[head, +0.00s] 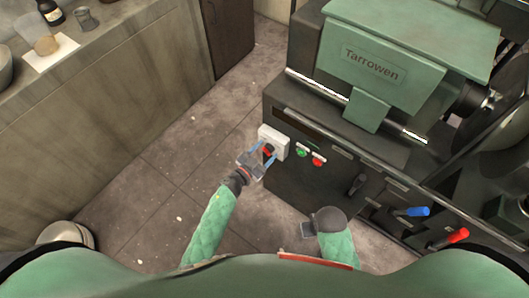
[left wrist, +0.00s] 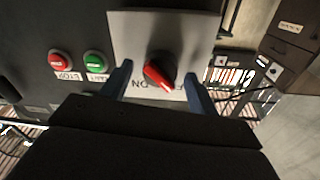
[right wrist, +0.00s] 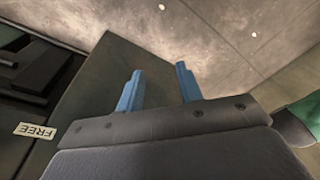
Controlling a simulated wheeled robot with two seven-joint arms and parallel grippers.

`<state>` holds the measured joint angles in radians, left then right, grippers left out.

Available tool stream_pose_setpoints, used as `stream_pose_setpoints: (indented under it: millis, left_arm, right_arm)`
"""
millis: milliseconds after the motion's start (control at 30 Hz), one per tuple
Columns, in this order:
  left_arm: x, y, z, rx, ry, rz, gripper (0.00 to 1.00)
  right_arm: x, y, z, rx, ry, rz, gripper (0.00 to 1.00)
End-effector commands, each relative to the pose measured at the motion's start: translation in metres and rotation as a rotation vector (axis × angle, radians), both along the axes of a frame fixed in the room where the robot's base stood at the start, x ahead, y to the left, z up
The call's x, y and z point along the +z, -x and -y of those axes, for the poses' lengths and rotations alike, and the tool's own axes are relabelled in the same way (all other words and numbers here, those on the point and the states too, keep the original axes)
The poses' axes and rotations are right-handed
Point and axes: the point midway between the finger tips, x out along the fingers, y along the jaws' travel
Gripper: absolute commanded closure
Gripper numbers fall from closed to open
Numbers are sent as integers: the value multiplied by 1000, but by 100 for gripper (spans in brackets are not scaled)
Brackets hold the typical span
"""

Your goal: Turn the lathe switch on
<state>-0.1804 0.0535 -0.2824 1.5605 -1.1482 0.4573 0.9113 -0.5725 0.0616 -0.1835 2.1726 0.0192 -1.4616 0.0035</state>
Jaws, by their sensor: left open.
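The lathe switch is a red rotary knob (left wrist: 160,70) on a pale square plate (left wrist: 130,28), on the front of the lathe (head: 372,62). In the left wrist view an upside-down "ON" label shows beside the knob; another label is partly hidden. The knob's pointer is slanted. In the head view the plate (head: 276,138) is at the lathe's left end. My left gripper (head: 266,154) is open, its blue fingers (left wrist: 160,82) on either side of the knob; contact cannot be told. My right gripper (head: 308,230) is open and empty, low before the lathe; its fingers show in the right wrist view (right wrist: 160,85).
A green START button (head: 301,152) and a red STOP button (head: 319,161) sit right of the switch. Blue (head: 417,211) and red (head: 457,235) levers stick out further right. A workbench (head: 120,85) with a bottle and bowls stands left. The floor between is clear.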

Motion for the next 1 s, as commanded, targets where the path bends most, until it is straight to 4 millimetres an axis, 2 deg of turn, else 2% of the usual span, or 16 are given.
stream_pose_setpoints:
  millis: [67, 200, 300, 667, 1000]
  left_arm:
    - [0, 0, 0, 0, 0, 0, 42]
    - [0, 0, 0, 0, 0, 0, 69]
    - [0, 0, 0, 0, 0, 0, 84]
    - [0, 1, 0, -1, -49, 33, 84]
    - [-1, 2, 0, -1, -250, 179, 84]
  right_arm:
    - [0, 0, 0, 0, 0, 0, 64]
    - [-1, 0, 0, 0, 0, -1, 64]
    - [-1, 1, 0, 1, 1, -2, 64]
    - [-1, 1, 0, 1, 1, -1, 64]
    - [-9, -2, 0, 0, 2, 2, 64]
